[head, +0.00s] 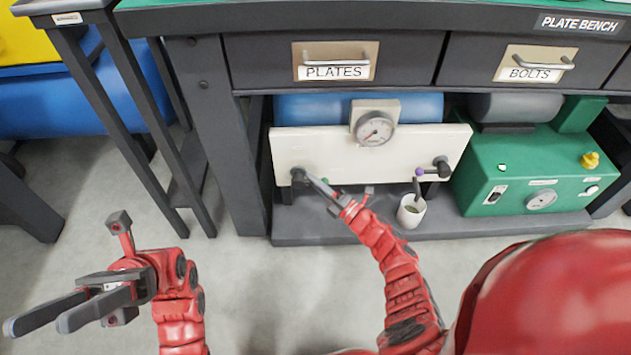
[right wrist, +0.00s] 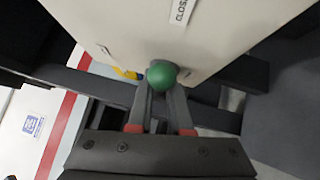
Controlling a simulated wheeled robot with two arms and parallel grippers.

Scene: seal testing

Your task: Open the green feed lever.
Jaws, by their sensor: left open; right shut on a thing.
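The green feed lever's round knob (right wrist: 162,74) shows at the ends of my right gripper's fingers in the right wrist view. In the head view only a small bit of green (head: 325,181) shows beside the fingers, at the lower left of the cream panel (head: 300,147). My right gripper (head: 320,187) is shut on the lever; its fingers (right wrist: 160,97) lie close together below the knob. The lever's shaft is mostly hidden by them. My left gripper (head: 38,321) is open and empty above the floor at the lower left.
A purple-tipped lever (head: 420,171) is at the panel's right, above a white cup (head: 411,212). A gauge (head: 375,129) sits at the panel's top. A green machine (head: 520,165) stands to the right. In the wrist view, a partly cut-off label (right wrist: 182,11) reads "CLOS".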

